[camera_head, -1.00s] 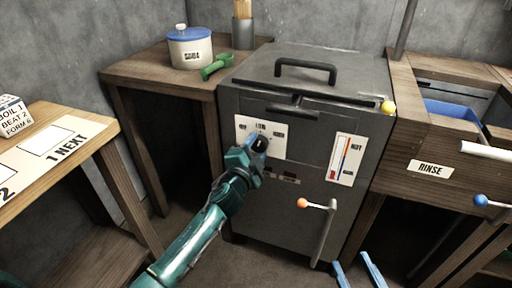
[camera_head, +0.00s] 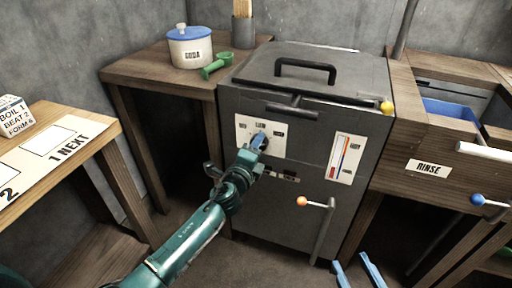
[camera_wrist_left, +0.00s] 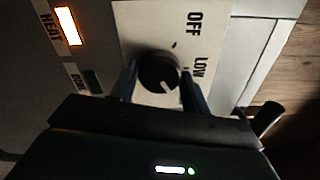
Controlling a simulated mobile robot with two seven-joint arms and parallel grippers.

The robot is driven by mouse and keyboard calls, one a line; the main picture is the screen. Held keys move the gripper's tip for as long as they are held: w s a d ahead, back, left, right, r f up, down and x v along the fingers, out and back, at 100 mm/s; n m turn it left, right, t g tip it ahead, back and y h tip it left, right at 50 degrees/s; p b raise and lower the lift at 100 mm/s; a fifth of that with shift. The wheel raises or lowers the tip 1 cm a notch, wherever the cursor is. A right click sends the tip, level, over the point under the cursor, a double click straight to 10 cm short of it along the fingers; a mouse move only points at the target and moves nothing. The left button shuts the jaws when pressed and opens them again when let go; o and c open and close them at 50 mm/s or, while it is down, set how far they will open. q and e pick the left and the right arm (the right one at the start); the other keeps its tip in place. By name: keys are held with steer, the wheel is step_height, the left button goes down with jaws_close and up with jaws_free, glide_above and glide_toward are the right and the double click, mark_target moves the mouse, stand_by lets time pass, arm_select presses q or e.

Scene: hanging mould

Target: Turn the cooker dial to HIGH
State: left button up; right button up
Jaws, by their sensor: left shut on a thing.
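The cooker dial (camera_wrist_left: 158,72) is a round black knob on a white plate (camera_wrist_left: 140,25). In the left wrist view the plate reads OFF at the top and LOW at the right. The HIGH label is hidden there. A pale mark on the knob points to the lower right, past LOW. My left gripper (camera_wrist_left: 157,88) has one finger on each side of the dial and is shut on it. In the head view the left gripper (camera_head: 259,141) covers the dial on the cooker's front. My right gripper (camera_head: 358,270) shows two blue fingers apart at the bottom edge, empty.
The grey cooker (camera_head: 270,215) has a lid handle (camera_head: 305,66), a thermometer gauge (camera_head: 344,158) and an orange-knobbed lever (camera_head: 302,201). The HEAT lamp (camera_wrist_left: 67,25) glows orange. A blue-lidded pot (camera_head: 190,47) stands left; the RINSE bench (camera_head: 400,170) stands right.

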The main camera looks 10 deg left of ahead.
stand_by(0.5)
arm_select(q)
steer(key=o, duration=1)
steer(key=s+a+p, duration=0.1)
steer(key=s+a, duration=0.1)
steer(key=s, duration=1.1)
steer(key=shift+p, duration=0.35)
arm_select(e)
steer(key=shift+s+d+m+g+h, duration=0.1)
steer(key=shift+d+m+g+h, duration=0.25)
steer(key=shift+g, duration=0.25)
steer(key=shift+a, duration=0.1)
